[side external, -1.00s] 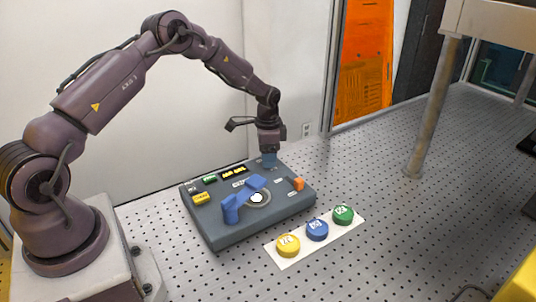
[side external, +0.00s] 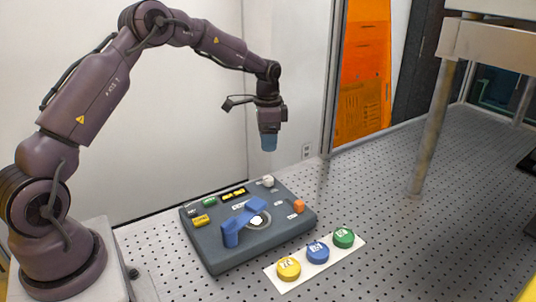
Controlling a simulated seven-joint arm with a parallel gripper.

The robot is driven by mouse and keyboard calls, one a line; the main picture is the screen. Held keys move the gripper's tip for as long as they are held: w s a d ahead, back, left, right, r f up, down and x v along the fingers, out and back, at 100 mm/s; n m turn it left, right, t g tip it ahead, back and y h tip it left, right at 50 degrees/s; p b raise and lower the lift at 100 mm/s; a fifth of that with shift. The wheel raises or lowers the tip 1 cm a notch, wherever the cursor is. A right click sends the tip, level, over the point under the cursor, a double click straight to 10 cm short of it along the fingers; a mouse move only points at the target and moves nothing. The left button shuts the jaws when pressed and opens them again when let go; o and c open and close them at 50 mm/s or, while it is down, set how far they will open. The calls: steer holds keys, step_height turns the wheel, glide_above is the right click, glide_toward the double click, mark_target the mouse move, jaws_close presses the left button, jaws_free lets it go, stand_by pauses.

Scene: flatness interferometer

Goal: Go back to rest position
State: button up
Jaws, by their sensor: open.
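My gripper (side external: 269,143) hangs in the air above the back right part of the interferometer, pointing down, with its blue tip apart from everything. It is open, and I see nothing held in it. The flatness interferometer is a dark grey box (side external: 228,260) lying on the perforated table. A blue arm-like part (side external: 240,225) stands on its top, reaching over a round plate with a bright white spot (side external: 257,219). A pale round knob (side external: 268,181) shows at the box's back right corner, below my gripper. An orange block (side external: 299,206) sits at the right edge.
A white strip (side external: 286,283) in front of the box bears a yellow (side external: 288,268), a blue (side external: 318,252) and a green round piece (side external: 344,237). A table leg (side external: 434,130) stands at the right. The perforated table (side external: 420,240) is clear between.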

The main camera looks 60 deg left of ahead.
steer(key=shift+r, duration=0.55)
steer(key=s+d+r+n+t, duration=0.1)
steer(key=s+d+r+t, duration=0.1)
steer(key=s+d+r, duration=0.3)
steer(key=s+d+r+n+t, duration=0.1)
steer(key=s+d+r, duration=0.4)
steer(key=s, duration=0.9)
steer(key=s+d+r+n+t, duration=0.2)
steer(key=s+d+r, duration=0.4)
steer(key=s, duration=0.3)
steer(key=shift+s+r+n+t, duration=0.3)
steer(key=shift+r+n, duration=0.15)
steer(key=shift+n, duration=0.25)
